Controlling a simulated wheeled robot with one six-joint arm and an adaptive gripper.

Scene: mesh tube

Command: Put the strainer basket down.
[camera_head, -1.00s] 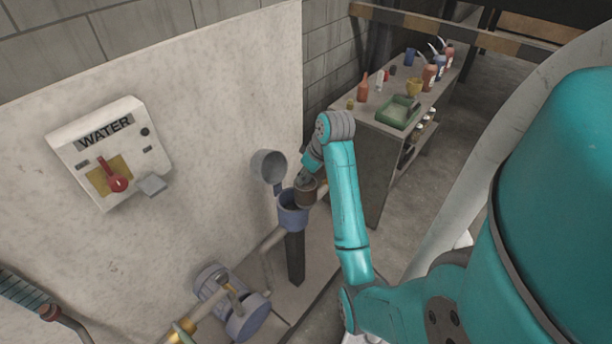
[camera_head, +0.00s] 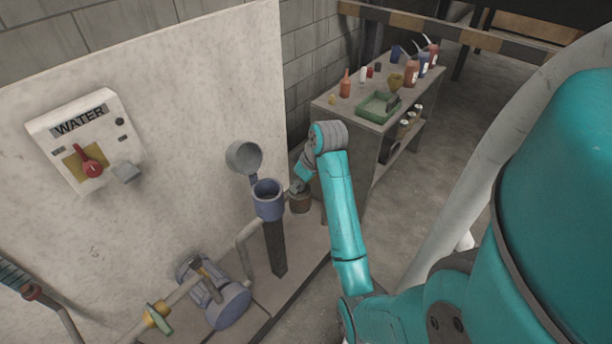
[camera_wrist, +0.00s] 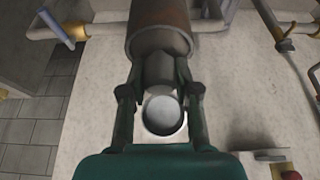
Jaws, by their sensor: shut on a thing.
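The strainer basket (camera_head: 300,203) is a dark brown cylinder hanging from my gripper (camera_head: 298,187), just right of the blue strainer housing (camera_head: 268,201). In the wrist view, my gripper (camera_wrist: 160,88) has its two fingers closed on the narrower grey end of the basket (camera_wrist: 160,32). The basket's far end runs out of the top of that view. The housing stands open on a dark post, and its round grey lid (camera_head: 244,157) is swung up behind it. The basket looks clear of the housing; what lies directly under it is partly hidden.
A workbench (camera_head: 330,104) stands behind my arm, with a green tray (camera_head: 379,107) and several bottles on it. A blue-grey pump (camera_head: 226,304) and pipes lie left of the post. The pale panel carries a water switch box (camera_head: 88,140). Bare floor shows right of the bench.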

